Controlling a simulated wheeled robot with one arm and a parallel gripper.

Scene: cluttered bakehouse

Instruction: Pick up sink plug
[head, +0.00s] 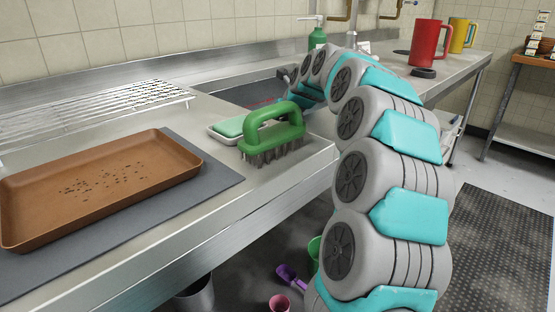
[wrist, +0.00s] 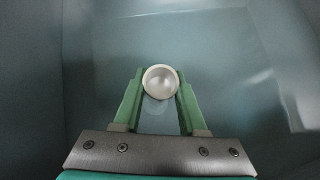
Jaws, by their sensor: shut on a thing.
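In the wrist view, a pale round cup-like thing (wrist: 161,82), which looks like the sink plug, sits between the tips of my gripper's green fingers. My gripper (wrist: 160,88) is shut on it, one finger on each side. Behind it is the smooth blue-grey metal of the sink (wrist: 100,50). In the head view, my arm reaches into the sink (head: 245,93), and my gripper and the plug are hidden there. I cannot tell whether the plug touches the sink floor.
A green scrubbing brush (head: 272,136) and a green sponge on a dish (head: 226,131) stand at the sink's front edge. A brown tray (head: 100,190) lies on a dark mat at left, near a wire rack (head: 90,110). A red mug (head: 428,42) and dark round thing (head: 423,73) stand right.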

